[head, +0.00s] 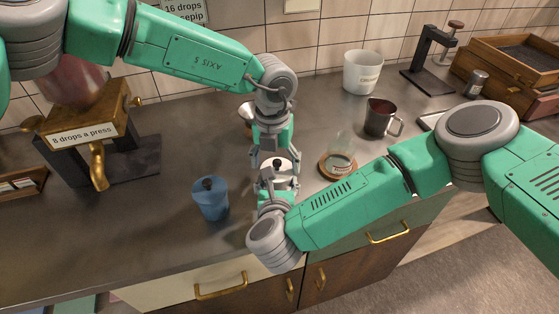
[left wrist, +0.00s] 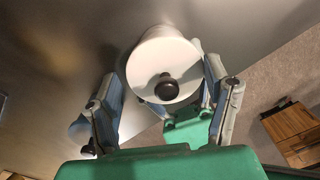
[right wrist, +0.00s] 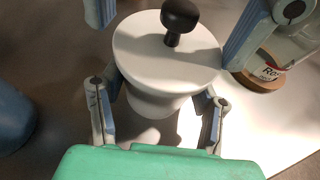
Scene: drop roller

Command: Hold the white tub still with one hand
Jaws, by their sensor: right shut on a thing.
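The white tub (head: 284,170) with its white lid and black knob stands on the counter between my two grippers. In the right wrist view the tub (right wrist: 155,104) stands upright, its lid on. My right gripper (head: 275,186) reaches in from the front and is shut on the tub's body below the lid. My left gripper (head: 272,157) comes down from behind, with its fingers spread on both sides of the lid. In the left wrist view the black knob (left wrist: 166,87) sits between those fingers; they appear apart from the lid. The grippers partly hide the tub in the head view.
A blue tub (head: 210,198) stands to the left, near the front edge. A glass jar (head: 341,152) on a wooden coaster and a dark jug (head: 380,118) stand to the right. A brass press (head: 85,130) is at the left. A white bucket (head: 362,72) stands behind.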

